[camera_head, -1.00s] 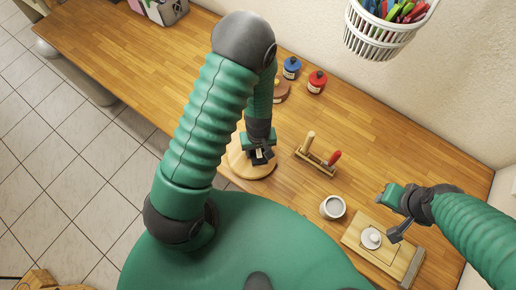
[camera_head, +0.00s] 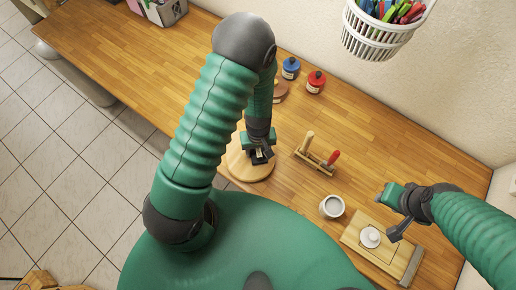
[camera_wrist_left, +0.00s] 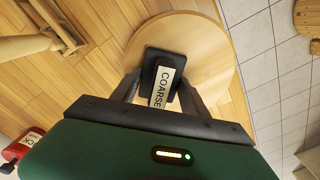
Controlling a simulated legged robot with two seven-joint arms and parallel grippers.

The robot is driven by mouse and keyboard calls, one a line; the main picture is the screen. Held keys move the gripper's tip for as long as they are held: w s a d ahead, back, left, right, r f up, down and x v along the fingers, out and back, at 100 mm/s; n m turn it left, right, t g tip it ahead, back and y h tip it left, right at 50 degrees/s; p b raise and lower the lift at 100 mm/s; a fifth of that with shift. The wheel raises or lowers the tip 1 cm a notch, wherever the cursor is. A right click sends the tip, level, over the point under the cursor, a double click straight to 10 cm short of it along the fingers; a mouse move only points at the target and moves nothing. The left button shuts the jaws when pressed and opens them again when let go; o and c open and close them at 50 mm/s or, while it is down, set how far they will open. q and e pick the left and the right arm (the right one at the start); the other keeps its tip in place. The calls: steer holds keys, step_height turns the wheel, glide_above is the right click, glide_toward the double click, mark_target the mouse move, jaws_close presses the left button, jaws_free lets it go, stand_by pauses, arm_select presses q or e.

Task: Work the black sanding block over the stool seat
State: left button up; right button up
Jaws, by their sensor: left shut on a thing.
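The round wooden stool seat (camera_head: 252,172) lies on the workbench in the head view, partly behind my left arm. It also shows in the left wrist view (camera_wrist_left: 205,42) as a pale disc. My left gripper (camera_head: 259,156) is over the seat, shut on the black sanding block (camera_wrist_left: 153,62). The block carries a pale label reading "COARSE" and lies over the seat's face in the left wrist view. I cannot tell for sure whether it touches the wood. My right gripper (camera_head: 392,216) is at the right, above a wooden board; its fingers are too small to judge.
A wooden rack (camera_head: 316,160) with a red-handled tool, a grey-white cup (camera_head: 332,206) and a board with a white round item (camera_head: 370,237) stand right of the seat. Blue (camera_head: 290,68) and red (camera_head: 316,82) jars stand behind. A white basket (camera_head: 378,32) hangs above.

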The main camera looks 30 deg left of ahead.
arm_select(q)
steer(key=shift+w, duration=0.15)
steer(key=shift+r, duration=0.2)
step_height(320, 180, up, 7)
steer(key=p, duration=0.6)
steer(key=shift+f, duration=0.2)
steer(key=shift+w, duration=0.1)
steer(key=a+f+b, duration=0.1)
steer(key=b, duration=0.2)
steer(key=s+a+f+b, duration=0.1)
steer(key=b, duration=0.2)
steer(key=shift+s+a+b, duration=0.15)
steer(key=shift+a+b, duration=0.05)
steer(key=shift+b, duration=0.2)
steer(key=s+a+b, duration=0.1)
steer(key=b, duration=0.1)
steer(key=s+a+b, duration=0.1)
steer(key=b, duration=0.1)
steer(key=shift+s+g+h, duration=0.3)
steer(key=shift+h, duration=0.1)
steer(key=shift+s+a+r, duration=0.1)
steer(key=shift+s+r, duration=0.05)
steer(key=shift+r, duration=0.2)
